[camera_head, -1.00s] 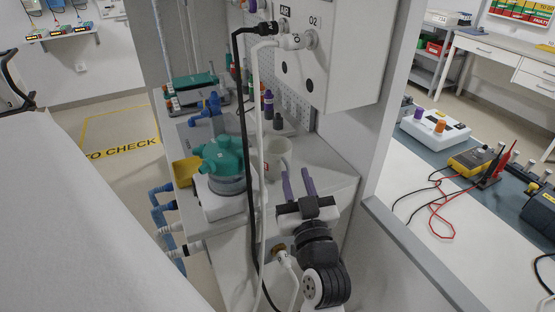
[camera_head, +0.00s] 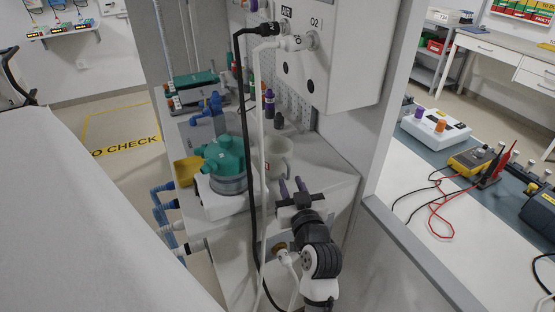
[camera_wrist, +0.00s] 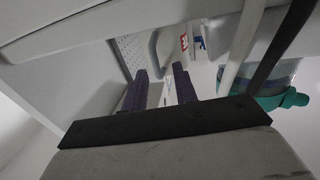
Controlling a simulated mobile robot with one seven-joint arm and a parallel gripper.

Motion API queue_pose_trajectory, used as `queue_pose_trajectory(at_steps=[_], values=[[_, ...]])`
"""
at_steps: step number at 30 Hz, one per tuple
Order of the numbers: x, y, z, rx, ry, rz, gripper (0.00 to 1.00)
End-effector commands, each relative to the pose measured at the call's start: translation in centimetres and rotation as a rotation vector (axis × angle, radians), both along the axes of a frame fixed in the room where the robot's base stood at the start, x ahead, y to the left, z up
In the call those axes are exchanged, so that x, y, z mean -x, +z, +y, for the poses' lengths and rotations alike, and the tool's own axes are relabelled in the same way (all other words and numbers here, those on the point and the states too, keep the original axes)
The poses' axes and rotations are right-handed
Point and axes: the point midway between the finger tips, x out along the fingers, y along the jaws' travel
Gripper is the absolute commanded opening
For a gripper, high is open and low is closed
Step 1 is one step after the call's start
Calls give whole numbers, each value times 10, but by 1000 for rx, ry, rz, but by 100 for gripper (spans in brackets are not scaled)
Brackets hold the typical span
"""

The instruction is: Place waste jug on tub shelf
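The white waste jug (camera_head: 280,159), with a small red mark, stands upright on the grey worktop behind the hanging hoses. In the wrist view the jug (camera_wrist: 176,52) shows beyond my fingers, partly cut off by the white surfaces above. My gripper (camera_head: 293,186) is in front of the jug and apart from it. Its two purple fingers are spread with nothing between them, as the wrist view (camera_wrist: 160,88) also shows. A grey shelf rack (camera_head: 424,61) with red and green tubs stands at the back right; I cannot tell for sure that it is the tub shelf.
A black hose (camera_head: 245,130) and a white hose (camera_head: 261,120) hang close left of the jug. A teal-topped humidifier (camera_head: 225,160) stands left of it. A white wall box (camera_head: 345,55) overhangs the worktop. A partition edge (camera_head: 400,235) bounds the right side.

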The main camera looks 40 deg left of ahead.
Motion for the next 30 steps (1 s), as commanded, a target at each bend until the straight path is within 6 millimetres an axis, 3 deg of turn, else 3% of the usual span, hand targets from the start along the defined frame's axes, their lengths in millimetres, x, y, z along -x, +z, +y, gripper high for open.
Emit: queue_pose_trajectory(at_steps=[10,19,26,30], values=[[-30,0,34,-1,1,-1,29],[-33,-3,38,-1,-1,-1,29],[-33,-3,38,-1,-1,-1,0],[-33,-3,38,-1,-1,-1,0]])
